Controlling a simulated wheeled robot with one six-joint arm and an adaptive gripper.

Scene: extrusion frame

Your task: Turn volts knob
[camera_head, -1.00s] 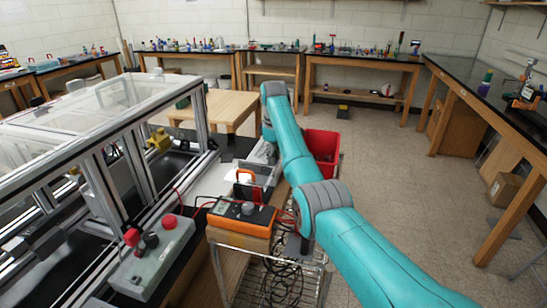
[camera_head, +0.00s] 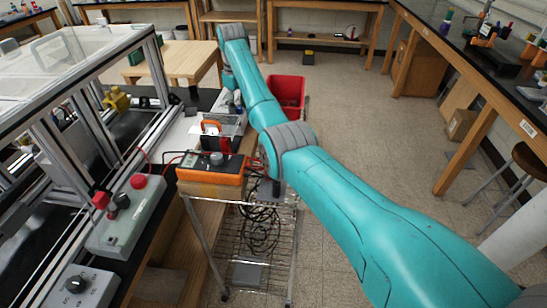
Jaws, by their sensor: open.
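A grey box with a black round knob (camera_head: 75,284) on its top face sits at the bottom left of the head view. An orange multimeter (camera_head: 212,168) with a grey dial (camera_head: 217,158) lies on a wooden block near the middle. My teal arm runs from the lower right to the upper middle, then bends down at its far end. My gripper is hidden behind the arm, well beyond both the knob and the multimeter.
A grey box with red and black buttons (camera_head: 123,218) stands between the knob box and the multimeter. An aluminium extrusion frame (camera_head: 150,75) rises on the left. A wire cart (camera_head: 250,235) and a red bin (camera_head: 287,92) stand near my arm.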

